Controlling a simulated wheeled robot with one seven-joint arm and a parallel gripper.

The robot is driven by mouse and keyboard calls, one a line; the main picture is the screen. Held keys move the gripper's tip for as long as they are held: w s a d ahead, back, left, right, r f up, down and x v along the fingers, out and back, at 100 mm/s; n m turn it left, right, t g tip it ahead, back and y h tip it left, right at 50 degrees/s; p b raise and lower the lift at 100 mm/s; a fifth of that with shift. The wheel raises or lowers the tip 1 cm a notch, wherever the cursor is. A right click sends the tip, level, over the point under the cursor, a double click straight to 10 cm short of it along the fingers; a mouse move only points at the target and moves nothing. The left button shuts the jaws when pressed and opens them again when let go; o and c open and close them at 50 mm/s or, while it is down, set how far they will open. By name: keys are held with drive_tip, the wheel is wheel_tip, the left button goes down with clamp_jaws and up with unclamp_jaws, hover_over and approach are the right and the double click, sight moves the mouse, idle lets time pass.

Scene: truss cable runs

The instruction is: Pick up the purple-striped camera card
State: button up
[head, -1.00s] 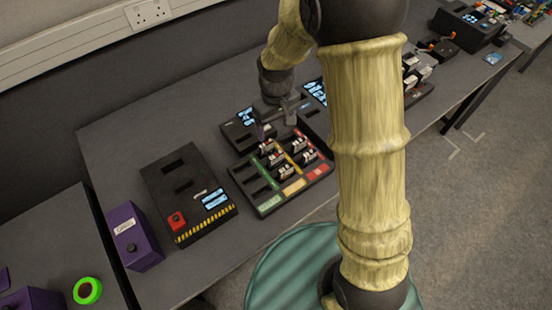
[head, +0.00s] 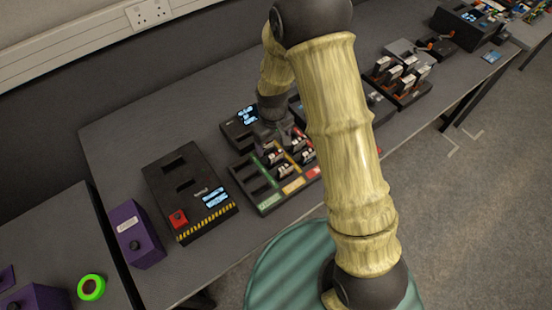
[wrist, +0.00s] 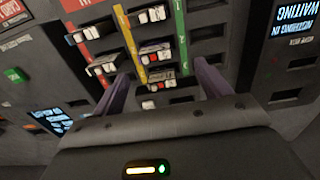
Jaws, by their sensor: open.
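Several small white-labelled camera cards stand in the slots of a black tray (head: 262,208) with green, yellow and red strips. In the wrist view, one card (wrist: 155,49) shows a faint purple tint near the yellow strip. Another card (wrist: 158,84) is nearer to me, low between the fingers. The stripes are too small to be sure which is the purple-striped one. My gripper (wrist: 161,72) is open, its two purple fingers either side of this column of cards. In the head view my gripper (head: 272,146) is low over the tray's back, partly hiding it.
A black box with a red button (head: 190,190) stands left of the tray, with a purple box (head: 135,235) beyond it. A second rack of cards (head: 402,78) stands to the right. My arm hides part of the table.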

sight(276, 154)
drive_tip(key=shift+f+p, duration=0.3)
drive_tip(key=shift+f, duration=1.7)
drive_tip(key=shift+d+f+p, duration=0.2)
drive_tip(key=shift+f+p, duration=0.3)
drive_tip(key=shift+f, duration=0.5)
drive_tip(key=shift+d+f+p, duration=0.2)
drive_tip(key=shift+f+p, duration=0.25)
drive_tip(key=shift+f, duration=0.5)
drive_tip(key=shift+w+f, duration=0.1)
drive_tip(key=shift+f, duration=0.55)
drive_tip(key=c, duration=1.1)
